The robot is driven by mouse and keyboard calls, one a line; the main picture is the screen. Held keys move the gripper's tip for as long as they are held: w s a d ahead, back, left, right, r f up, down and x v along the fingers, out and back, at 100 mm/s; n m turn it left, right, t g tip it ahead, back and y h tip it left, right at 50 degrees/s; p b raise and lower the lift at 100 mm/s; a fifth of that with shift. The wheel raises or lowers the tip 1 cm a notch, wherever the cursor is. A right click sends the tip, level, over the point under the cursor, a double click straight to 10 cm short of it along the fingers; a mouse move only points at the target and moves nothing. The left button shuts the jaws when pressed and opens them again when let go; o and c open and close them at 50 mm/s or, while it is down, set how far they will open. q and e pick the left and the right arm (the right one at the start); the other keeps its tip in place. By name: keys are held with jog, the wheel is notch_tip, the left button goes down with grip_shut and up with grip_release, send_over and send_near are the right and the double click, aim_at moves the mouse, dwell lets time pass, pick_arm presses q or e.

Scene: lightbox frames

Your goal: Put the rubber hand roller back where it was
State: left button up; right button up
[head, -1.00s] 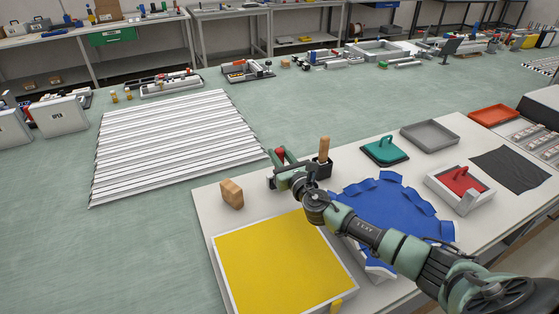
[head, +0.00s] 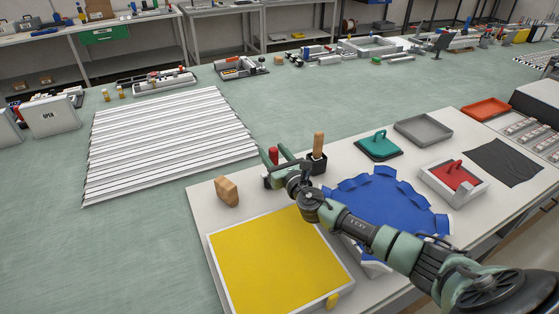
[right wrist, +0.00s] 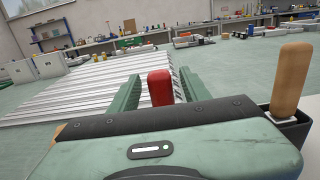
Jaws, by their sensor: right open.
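A red upright handle (head: 273,154) shows between the fingers of my right gripper (head: 275,160). In the right wrist view the red handle (right wrist: 160,87) stands between the two green fingers, with gaps on both sides. My right gripper is open. The lower part of the handle is hidden by the gripper, so I cannot tell whether it belongs to the rubber hand roller. A black holder (head: 318,164) with a wooden handle (head: 318,143) stands just right of the gripper. My left gripper is not in view.
The white table (head: 205,207) holds a yellow framed panel (head: 275,262), a wooden block (head: 228,191), a blue sheet (head: 385,205), a teal-handled tool (head: 379,146), a grey tray (head: 423,129) and a red pad in a white tray (head: 453,180). A ribbed white sheet (head: 165,145) lies beyond.

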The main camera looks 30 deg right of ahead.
jog(key=s+b, duration=0.1)
jog(key=s, duration=1.1)
jog(key=shift+a, duration=0.3)
